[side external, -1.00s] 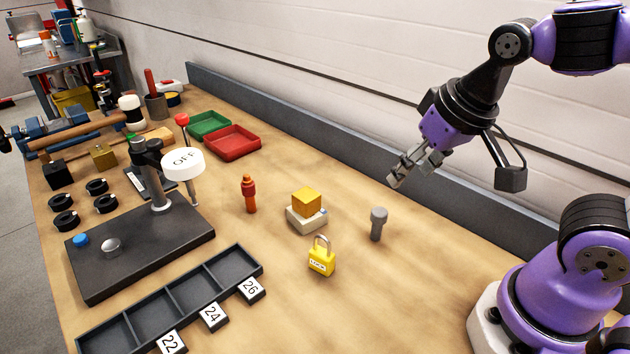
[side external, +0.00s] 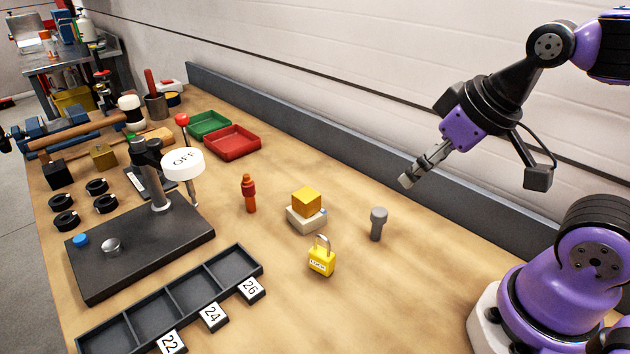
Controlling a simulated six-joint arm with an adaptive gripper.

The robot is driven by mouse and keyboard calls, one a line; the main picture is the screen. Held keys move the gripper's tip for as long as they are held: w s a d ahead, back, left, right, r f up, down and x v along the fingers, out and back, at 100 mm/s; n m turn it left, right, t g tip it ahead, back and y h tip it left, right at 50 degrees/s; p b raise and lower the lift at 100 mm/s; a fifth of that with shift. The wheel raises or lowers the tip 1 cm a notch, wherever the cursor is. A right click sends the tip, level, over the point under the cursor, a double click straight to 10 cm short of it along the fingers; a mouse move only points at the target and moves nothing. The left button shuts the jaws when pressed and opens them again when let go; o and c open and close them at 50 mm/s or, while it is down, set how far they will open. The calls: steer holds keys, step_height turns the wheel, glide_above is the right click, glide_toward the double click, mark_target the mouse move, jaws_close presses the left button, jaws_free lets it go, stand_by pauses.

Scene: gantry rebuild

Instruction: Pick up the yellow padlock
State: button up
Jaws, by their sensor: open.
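The yellow padlock (side external: 321,261) stands upright on the wooden table, its grey shackle up and a white label on its front. It is near the middle of the view, in front of the white block with the yellow cube. My gripper (side external: 408,180) is open and empty in the air, above and to the right of the padlock, well apart from it. The gripper is seen edge-on, so the gap between its fingers is hard to see.
A grey bolt-like peg (side external: 377,224) stands right of the padlock. Behind it are a white block (side external: 306,218) with a yellow cube (side external: 306,200) and an orange-red figure-like peg (side external: 249,194). A dark compartment tray (side external: 196,288) lies front left. Bare table lies to the padlock's right.

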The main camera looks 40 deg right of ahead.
stand_by(0.5)
steer(key=n+g, duration=0.1)
steer(key=n, duration=0.1)
glide_toward(325, 254)
steer(key=shift+y, duration=0.4)
steer(key=x, duration=0.4)
steer(key=shift+w+d+f, duration=0.2)
steer(key=shift+w+f, duration=0.05)
steer(key=shift+f, duration=0.05)
steer(key=x, duration=0.4)
steer(key=shift+s+d+f, duration=0.1)
steer(key=shift+d+f, duration=0.05)
steer(key=shift+f, duration=0.2)
steer(key=shift+w+f, duration=0.3)
steer(key=shift+f, duration=0.35)
jaws_close()
